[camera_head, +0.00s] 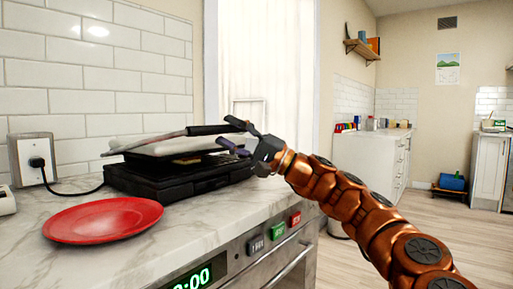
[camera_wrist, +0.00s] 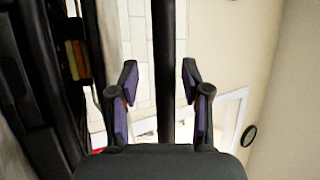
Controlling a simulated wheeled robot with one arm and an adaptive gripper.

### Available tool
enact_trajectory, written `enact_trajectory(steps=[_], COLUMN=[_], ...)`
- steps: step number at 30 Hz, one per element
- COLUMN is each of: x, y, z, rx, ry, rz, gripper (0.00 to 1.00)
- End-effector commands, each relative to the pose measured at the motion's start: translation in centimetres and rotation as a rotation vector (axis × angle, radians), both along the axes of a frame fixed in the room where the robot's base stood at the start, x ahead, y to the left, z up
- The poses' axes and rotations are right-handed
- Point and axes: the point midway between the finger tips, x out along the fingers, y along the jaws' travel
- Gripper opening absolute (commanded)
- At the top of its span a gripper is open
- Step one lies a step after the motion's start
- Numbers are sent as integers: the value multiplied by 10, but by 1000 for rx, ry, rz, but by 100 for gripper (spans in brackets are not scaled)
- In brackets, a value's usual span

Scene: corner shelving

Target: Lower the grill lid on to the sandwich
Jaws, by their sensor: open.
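The black grill (camera_head: 180,178) stands on the marble counter with its pale-topped lid (camera_head: 165,146) partly raised. A sandwich (camera_head: 187,160) shows only as a thin tan strip under the lid; in the wrist view, a yellow and orange patch at the left (camera_wrist: 75,60) may be part of it. The lid's dark handle (camera_head: 208,129) sticks out toward my gripper (camera_head: 230,134). My gripper is open at the handle's end. In the wrist view a dark bar (camera_wrist: 164,60), likely the handle, runs between the two spread fingers, with visible gaps on both sides.
A red plate (camera_head: 104,220) lies on the counter in front of the grill. A wall outlet (camera_head: 34,158) with a plugged-in black cord is at the left. An oven front with a green display (camera_head: 193,279) is below the counter edge. The floor at right is open.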

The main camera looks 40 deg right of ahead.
Motion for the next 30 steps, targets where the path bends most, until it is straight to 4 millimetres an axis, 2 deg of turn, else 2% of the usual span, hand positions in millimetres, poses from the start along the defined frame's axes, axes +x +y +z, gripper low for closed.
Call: enact_trajectory(steps=[30], x=[-72], y=[-53], z=[-45], rx=[0], ry=[2], rz=[-2], gripper=[48])
